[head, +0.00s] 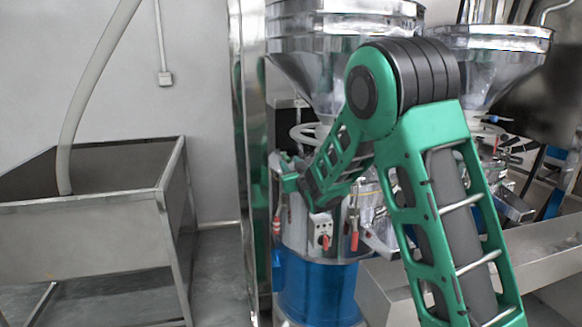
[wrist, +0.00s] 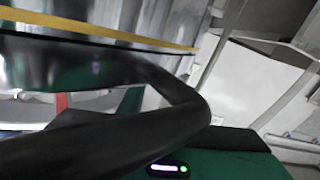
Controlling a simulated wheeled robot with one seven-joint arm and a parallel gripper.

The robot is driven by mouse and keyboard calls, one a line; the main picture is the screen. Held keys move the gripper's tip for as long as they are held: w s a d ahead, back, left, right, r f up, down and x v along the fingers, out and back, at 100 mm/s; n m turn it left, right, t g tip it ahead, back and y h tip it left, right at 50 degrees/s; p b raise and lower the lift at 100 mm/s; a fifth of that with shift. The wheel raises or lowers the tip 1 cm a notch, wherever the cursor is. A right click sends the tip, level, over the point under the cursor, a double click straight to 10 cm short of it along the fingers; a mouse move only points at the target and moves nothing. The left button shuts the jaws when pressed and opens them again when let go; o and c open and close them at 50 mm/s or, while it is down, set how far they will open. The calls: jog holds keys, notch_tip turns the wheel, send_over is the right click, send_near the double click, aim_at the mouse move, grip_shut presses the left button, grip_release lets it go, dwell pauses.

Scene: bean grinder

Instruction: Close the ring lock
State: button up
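The grinder stands behind my arm in the head view, with a metal body (head: 310,228) over a blue base (head: 315,285). A red-handled part (head: 354,240) is on its front and a red and yellow part (head: 277,226) is at its left edge. I cannot tell which part is the ring lock. My gripper (head: 284,172) is at the left side of the grinder, small and partly covered by my arm. In the wrist view, shiny metal with a yellow band (wrist: 130,32) is close in front, behind a thick black curved part. The fingertips cannot be made out, nor whether they touch anything.
A large metal funnel (head: 315,70) sits above the grinder, and another hopper (head: 490,60) stands to its right. A metal bin on legs (head: 90,240) is at the left. A metal post (head: 250,150) stands close to the gripper's left. A metal trough (head: 390,278) is at lower right.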

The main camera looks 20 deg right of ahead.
jog(key=shift+w, duration=0.3)
